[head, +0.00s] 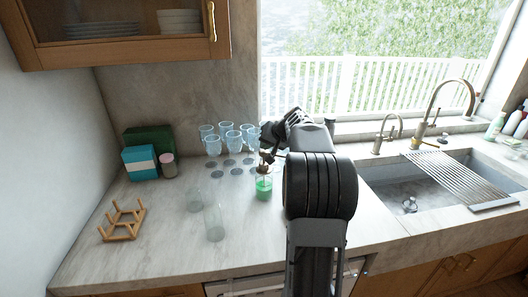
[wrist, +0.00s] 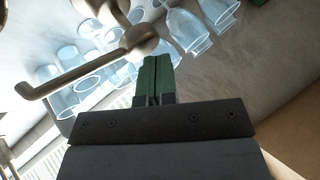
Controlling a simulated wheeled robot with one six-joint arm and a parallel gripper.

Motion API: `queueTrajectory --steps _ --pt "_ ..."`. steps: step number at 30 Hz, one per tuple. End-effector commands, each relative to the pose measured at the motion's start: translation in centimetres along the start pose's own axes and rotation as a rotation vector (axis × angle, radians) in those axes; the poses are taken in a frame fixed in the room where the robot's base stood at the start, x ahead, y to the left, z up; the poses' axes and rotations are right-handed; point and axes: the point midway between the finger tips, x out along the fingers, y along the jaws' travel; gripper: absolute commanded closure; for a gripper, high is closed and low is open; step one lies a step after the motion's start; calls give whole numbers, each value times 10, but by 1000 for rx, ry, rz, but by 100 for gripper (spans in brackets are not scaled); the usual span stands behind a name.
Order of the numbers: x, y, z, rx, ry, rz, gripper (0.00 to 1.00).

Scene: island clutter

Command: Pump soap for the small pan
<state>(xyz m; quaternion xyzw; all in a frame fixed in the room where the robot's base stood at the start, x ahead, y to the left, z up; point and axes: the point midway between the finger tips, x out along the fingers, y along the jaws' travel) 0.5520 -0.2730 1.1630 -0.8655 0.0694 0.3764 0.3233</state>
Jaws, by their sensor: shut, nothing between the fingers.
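The soap dispenser (head: 263,188) is a clear bottle with green liquid, upright on the counter left of my arm. Its bronze pump head (wrist: 141,40) shows large in the wrist view, with the spout (wrist: 75,76) reaching to the left. My gripper (wrist: 157,62) is shut and empty, its green fingertips close to the pump head; I cannot tell whether they touch it. In the head view my gripper (head: 267,155) is at the top of the dispenser, partly hidden by my wrist. I cannot make out a small pan in either view.
A wooden rack (head: 122,221) and boxes (head: 140,162) are at the far left. The sink (head: 382,184), with a drying rack (head: 456,178), is right of my arm.

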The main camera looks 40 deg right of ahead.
Motion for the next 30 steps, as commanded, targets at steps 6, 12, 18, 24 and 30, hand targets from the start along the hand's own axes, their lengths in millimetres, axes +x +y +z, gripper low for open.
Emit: queueTrajectory --steps 6,12,18,24,30 --pt "3 2 2 0 -1 0 100" --pt "4 3 3 0 -1 0 100" --pt "6 5 5 1 -2 0 100" --pt "8 6 6 1 -2 0 100" --pt "9 6 7 1 -2 1 100"
